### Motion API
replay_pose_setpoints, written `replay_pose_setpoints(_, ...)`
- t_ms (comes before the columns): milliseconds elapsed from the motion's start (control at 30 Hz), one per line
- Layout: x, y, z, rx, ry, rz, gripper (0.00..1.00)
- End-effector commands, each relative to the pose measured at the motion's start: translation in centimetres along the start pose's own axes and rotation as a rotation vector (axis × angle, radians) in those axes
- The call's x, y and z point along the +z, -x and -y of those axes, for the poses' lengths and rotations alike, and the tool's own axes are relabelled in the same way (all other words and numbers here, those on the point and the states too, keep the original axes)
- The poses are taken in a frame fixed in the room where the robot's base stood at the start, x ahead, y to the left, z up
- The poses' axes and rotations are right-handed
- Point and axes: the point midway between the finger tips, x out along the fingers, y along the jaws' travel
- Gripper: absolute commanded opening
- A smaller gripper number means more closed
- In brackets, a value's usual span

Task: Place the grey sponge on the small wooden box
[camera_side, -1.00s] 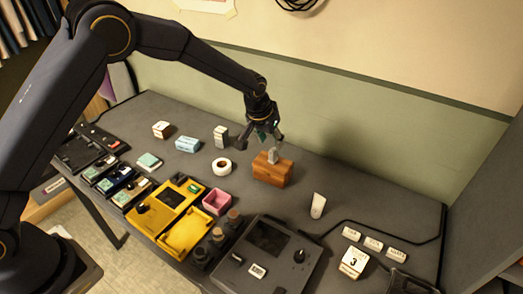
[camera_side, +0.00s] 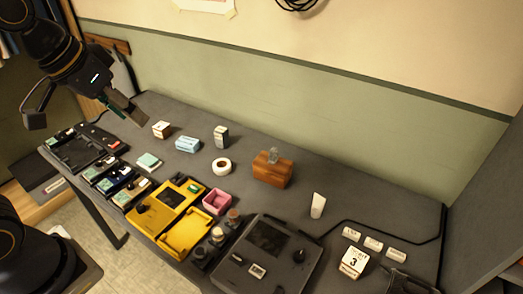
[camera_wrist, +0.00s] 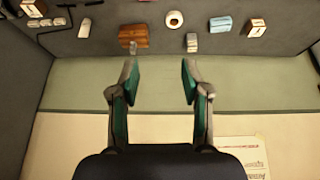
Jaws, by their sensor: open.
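The grey sponge (camera_side: 273,155) stands upright on top of the small wooden box (camera_side: 272,174), in the middle of the table in the side view. In the wrist view, the sponge (camera_wrist: 133,47) shows against the wooden box (camera_wrist: 134,33) at the upper middle. My gripper (camera_side: 80,112) is raised at the upper left of the side view, well away from the box. Its two fingers are spread wide with nothing between them, as the wrist view (camera_wrist: 159,76) also shows.
A tape roll (camera_side: 221,167), a small grey-white box (camera_side: 220,136) and a blue-white box (camera_side: 187,144) stand left of the wooden box. A white tube (camera_side: 318,205) stands to its right. Yellow trays (camera_side: 184,235) and a dark console (camera_side: 268,250) fill the front.

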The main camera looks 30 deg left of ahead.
Motion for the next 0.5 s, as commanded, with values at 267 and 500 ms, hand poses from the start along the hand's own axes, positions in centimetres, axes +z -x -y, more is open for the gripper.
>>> replay_pose_setpoints(267,5.9,1.4,1.0,-0.026,-0.015,-0.024,0.47)
replay_pose_setpoints(500,6.1,1.4,1.0,-0.026,-0.017,-0.023,0.47)
